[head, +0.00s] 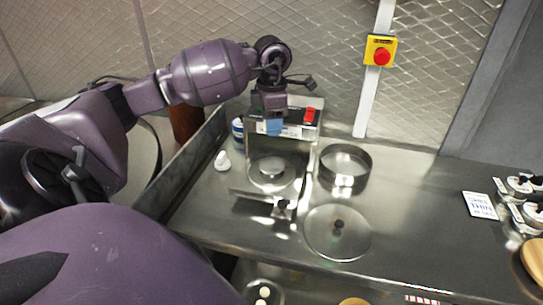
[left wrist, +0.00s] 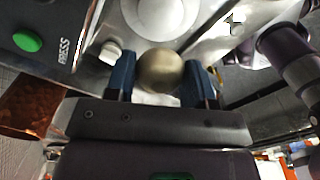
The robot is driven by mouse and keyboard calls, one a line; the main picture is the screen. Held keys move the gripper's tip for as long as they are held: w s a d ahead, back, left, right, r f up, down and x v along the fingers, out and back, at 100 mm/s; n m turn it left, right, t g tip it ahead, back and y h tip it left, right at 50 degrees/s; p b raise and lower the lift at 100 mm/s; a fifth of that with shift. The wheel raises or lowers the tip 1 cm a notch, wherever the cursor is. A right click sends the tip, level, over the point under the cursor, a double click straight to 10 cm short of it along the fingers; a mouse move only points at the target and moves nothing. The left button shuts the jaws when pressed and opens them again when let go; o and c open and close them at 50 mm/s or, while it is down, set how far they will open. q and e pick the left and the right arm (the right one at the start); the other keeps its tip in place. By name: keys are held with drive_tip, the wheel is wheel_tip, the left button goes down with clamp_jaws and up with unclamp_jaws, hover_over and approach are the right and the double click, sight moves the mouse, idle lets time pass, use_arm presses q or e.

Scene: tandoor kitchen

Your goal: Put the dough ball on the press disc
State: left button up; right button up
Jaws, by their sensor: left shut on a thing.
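My left gripper (head: 273,127) is over the back of the press, in front of its upper housing. In the left wrist view its two blue fingers (left wrist: 160,80) are shut on the dough ball (left wrist: 160,68), a dull beige ball. The ball is hidden in the head view. The round pale press disc (head: 271,170) lies on the press base, lower and nearer than the gripper. It also shows in the left wrist view (left wrist: 166,14), just beyond the ball with an apparent gap. My right gripper is not in view.
The press housing with a red button (head: 310,115) stands close behind the gripper. A round pan (head: 345,167) and a flat lid with a knob (head: 338,240) are at right. A small white object (head: 222,161) is left of the disc.

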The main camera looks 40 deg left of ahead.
sight(272, 165)
use_arm(q)
wheel_tip(272, 165, down, 11)
idle(0.6)
drive_tip(key=shift+f, duration=0.2)
drive_tip(key=o, duration=0.6)
drive_tip(key=shift+c, duration=0.2)
drive_tip(key=shift+o, duration=0.3)
drive_tip(key=shift+r, duration=0.1)
drive_tip(key=shift+r, duration=0.25)
wheel_tip(272, 165, up, 12)
drive_tip(key=shift+f, duration=0.1)
